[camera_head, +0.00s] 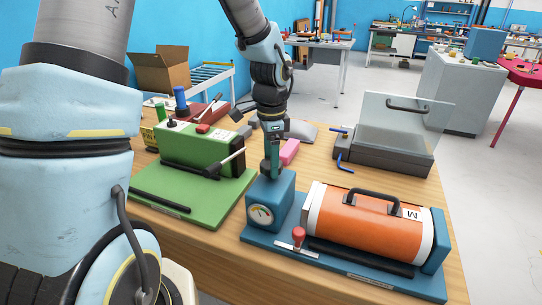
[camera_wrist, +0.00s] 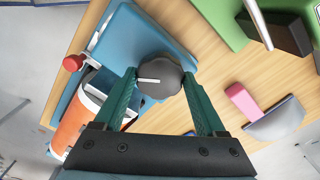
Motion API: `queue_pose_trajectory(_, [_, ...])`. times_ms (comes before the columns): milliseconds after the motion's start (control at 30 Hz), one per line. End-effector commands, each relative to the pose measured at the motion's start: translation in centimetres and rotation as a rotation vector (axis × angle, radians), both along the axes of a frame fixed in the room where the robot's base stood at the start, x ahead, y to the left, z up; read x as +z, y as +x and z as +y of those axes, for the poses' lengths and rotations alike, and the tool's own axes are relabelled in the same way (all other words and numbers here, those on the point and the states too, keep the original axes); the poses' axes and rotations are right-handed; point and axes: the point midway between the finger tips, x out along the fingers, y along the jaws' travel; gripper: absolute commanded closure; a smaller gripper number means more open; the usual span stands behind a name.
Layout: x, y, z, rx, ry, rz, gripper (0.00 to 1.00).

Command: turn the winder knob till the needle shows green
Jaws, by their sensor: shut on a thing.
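The winder knob (camera_wrist: 159,77) is dark and round with a white mark, on top of a blue box (camera_head: 270,199). My gripper (camera_wrist: 160,80) points down over the box, its green fingers shut on the knob from both sides. In the head view my gripper (camera_head: 272,172) hides the knob. The dial (camera_head: 261,216) is on the box's front face; its needle and coloured zones are too small to read surely. The box stands on a blue base (camera_head: 290,262) beside an orange cylinder (camera_head: 365,224) with a black handle.
A red-knobbed lever (camera_head: 298,236) stands on the blue base's front. A green machine (camera_head: 200,150) with a lever is to the left. A pink block (camera_head: 290,151) lies behind the box. A grey device with a clear lid (camera_head: 400,122) stands at the back right.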

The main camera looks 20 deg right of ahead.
Motion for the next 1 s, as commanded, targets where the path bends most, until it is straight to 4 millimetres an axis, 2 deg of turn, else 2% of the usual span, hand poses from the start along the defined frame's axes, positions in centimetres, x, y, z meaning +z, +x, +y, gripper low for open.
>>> queue_pose_trajectory(300, [0.14,0.08,-0.15,-0.085,-0.003,-0.004,0.83])
queue_pose_trajectory(733, [0.10,0.08,-0.18,-0.095,-0.004,-0.004,0.83])
queue_pose_trajectory(767, [0.10,0.08,-0.18,-0.095,-0.004,-0.004,0.26])
queue_pose_trajectory(1000, [0.06,0.03,-0.09,-0.094,-0.002,-0.002,0.00])
